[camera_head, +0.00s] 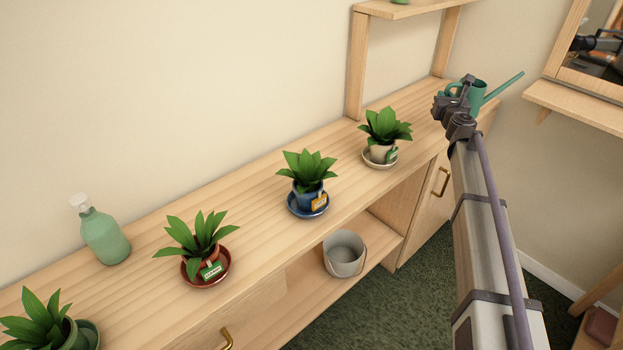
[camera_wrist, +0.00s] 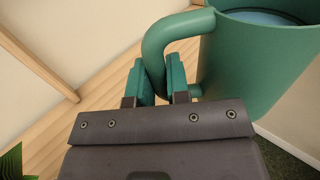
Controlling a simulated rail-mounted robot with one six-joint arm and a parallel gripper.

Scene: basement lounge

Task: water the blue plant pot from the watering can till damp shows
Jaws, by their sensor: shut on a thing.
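The green watering can (camera_head: 478,94) is at the far right end of the wooden counter, its long spout pointing up and right. My gripper (camera_head: 466,84) is at its handle side. In the wrist view, my gripper (camera_wrist: 165,80) is shut on the handle of the watering can (camera_wrist: 260,65). Bluish water shows inside the can's open top. I cannot tell if the can touches the counter. The blue plant pot (camera_head: 308,198) stands on a blue saucer (camera_head: 293,208) mid-counter, with a leafy plant and an orange tag. Its soil is hidden by leaves.
A cream pot (camera_head: 380,153) stands between the blue pot and the can. A grey bucket (camera_head: 344,254) sits on the shelf below. A raised shelf (camera_head: 405,8) stands behind.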

